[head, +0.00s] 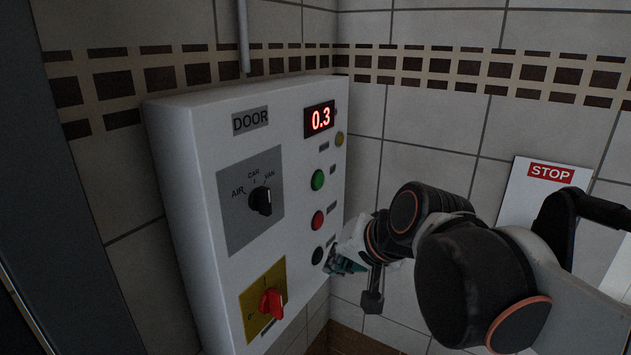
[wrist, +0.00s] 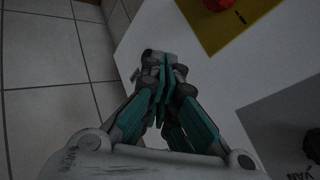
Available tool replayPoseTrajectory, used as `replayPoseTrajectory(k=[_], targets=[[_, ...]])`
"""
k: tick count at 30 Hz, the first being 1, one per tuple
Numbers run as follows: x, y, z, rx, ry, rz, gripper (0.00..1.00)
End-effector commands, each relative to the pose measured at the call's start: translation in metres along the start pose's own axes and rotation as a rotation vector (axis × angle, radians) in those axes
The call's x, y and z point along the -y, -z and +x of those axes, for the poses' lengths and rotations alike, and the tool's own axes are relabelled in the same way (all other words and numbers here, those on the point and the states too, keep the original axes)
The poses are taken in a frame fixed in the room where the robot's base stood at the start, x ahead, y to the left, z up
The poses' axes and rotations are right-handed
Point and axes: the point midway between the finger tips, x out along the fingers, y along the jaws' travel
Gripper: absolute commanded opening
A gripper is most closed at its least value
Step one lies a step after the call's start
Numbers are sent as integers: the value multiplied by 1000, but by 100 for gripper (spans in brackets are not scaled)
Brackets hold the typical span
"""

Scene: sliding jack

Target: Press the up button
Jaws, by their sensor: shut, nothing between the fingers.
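My gripper (head: 335,265) is shut and empty, close to the right of the black button; contact cannot be told. In the wrist view its fingertips (wrist: 155,65) lie together over the white box front, and no button shows clearly.
The box also carries a red 0.3 display (head: 319,119), a black selector knob (head: 261,201) and a red switch (head: 271,303) on a yellow plate (wrist: 215,20). A white STOP sign (head: 545,190) is on the right wall, behind my arm. A pipe (head: 243,35) runs above the box.

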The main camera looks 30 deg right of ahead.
Motion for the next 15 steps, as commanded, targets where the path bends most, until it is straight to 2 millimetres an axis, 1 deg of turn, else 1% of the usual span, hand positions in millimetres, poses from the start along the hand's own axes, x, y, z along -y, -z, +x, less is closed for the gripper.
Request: replayPoseTrajectory(k=[1, 3, 6, 9, 12, 15], targets=[[-2, 19, -4, -24, 12, 89, 0], [-3, 42, -11, -53, 37, 212, 0], [-7, 75, -21, -96, 76, 376, 0], [-12, 102, -32, -132, 112, 512, 0], [-16, 123, -40, -162, 142, 612, 0], [-20, 137, -46, -181, 162, 675, 0]])
